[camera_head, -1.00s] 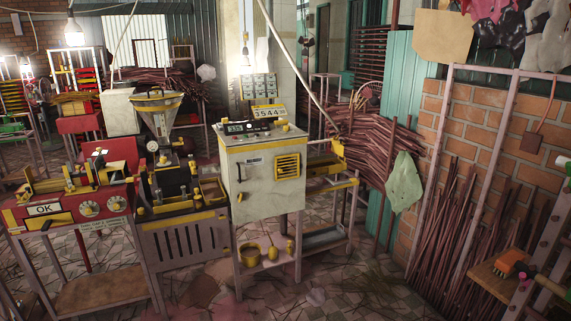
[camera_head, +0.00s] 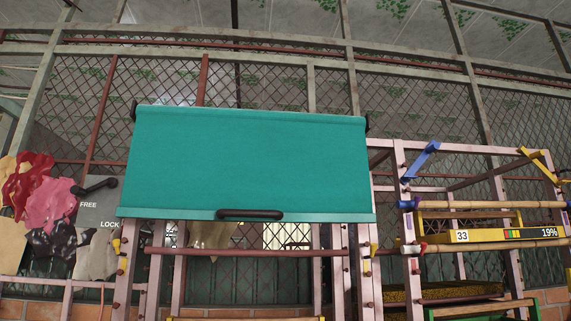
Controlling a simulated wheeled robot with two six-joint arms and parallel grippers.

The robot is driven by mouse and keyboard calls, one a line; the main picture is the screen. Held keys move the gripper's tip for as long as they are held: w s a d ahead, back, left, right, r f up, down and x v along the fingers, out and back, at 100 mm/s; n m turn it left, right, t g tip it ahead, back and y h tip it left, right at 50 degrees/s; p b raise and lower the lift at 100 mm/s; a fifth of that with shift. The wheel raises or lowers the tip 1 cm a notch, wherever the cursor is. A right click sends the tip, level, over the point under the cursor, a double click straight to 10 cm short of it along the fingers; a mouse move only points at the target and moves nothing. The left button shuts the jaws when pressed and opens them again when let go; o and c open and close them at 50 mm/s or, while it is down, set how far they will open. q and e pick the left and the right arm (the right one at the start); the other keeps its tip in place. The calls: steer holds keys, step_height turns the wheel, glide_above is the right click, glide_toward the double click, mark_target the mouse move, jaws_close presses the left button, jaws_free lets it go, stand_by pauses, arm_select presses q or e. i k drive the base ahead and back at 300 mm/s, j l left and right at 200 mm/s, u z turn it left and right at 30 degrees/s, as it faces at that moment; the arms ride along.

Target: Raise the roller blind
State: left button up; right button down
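The teal roller blind (camera_head: 247,160) hangs partway down in front of a pink metal frame and a mesh wall, in the middle of the view. Its bottom bar carries a black handle (camera_head: 250,214). To the left, a grey plate marked FREE and LOCK (camera_head: 98,228) has a black lever (camera_head: 95,187), which lies near the FREE label. Neither of my grippers is in view.
A pink rack (camera_head: 400,230) stands at the right, with yellow bars, a blue bracket (camera_head: 421,162) and a 19% display (camera_head: 531,233). Red, pink and black cloths (camera_head: 45,205) hang at the far left. Below the blind the frame is open.

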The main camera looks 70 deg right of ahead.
mark_target(222, 215)
steer(key=z, duration=1.85)
steer(key=i+l, duration=0.2)
steer(key=k+l+z, duration=0.05)
steer(key=l, duration=0.05)
